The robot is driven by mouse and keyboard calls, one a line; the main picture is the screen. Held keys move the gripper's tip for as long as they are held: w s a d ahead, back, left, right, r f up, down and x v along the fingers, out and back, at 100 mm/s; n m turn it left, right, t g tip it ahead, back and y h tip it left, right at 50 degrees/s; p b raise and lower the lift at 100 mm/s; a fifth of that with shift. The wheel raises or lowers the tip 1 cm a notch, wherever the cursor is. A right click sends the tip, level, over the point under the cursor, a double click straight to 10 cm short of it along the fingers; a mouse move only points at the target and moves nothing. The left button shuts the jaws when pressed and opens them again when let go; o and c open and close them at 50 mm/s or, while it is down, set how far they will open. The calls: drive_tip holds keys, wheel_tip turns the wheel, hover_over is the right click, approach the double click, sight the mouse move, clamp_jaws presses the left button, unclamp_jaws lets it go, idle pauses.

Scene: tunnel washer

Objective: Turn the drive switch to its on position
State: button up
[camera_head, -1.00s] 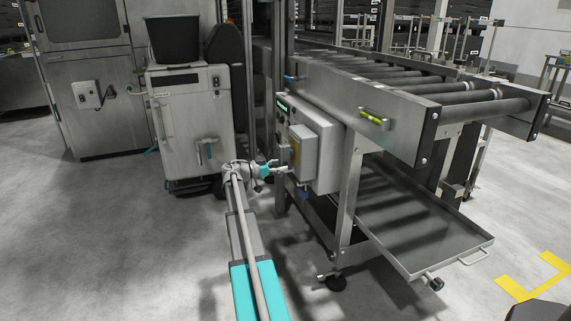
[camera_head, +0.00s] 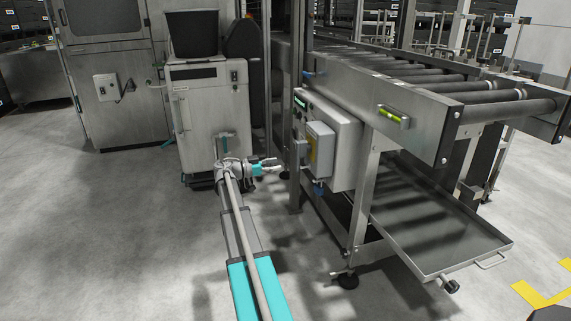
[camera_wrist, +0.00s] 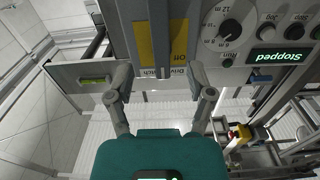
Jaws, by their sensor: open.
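The control box (camera_head: 345,148) hangs on the side of the roller conveyor. On it is a smaller grey switch housing with a yellow plate (camera_head: 318,148). My gripper (camera_head: 277,165) is open and empty, left of the housing with a gap. Its fingers (camera_wrist: 160,85) stand either side of the label.
In the wrist view, a display (camera_wrist: 278,57) reads "Stopped", beside a dial (camera_wrist: 231,33) and buttons. The conveyor frame (camera_head: 418,125) overhangs the control box, with a drip tray (camera_head: 440,240) below. A steel cabinet (camera_head: 208,120) stands behind my gripper. Floor at left is clear.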

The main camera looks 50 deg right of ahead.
drive_tip(key=v, duration=0.3)
drive_tip(key=shift+w+a, duration=0.1)
drive_tip(key=shift+a, duration=0.1)
idle(0.6)
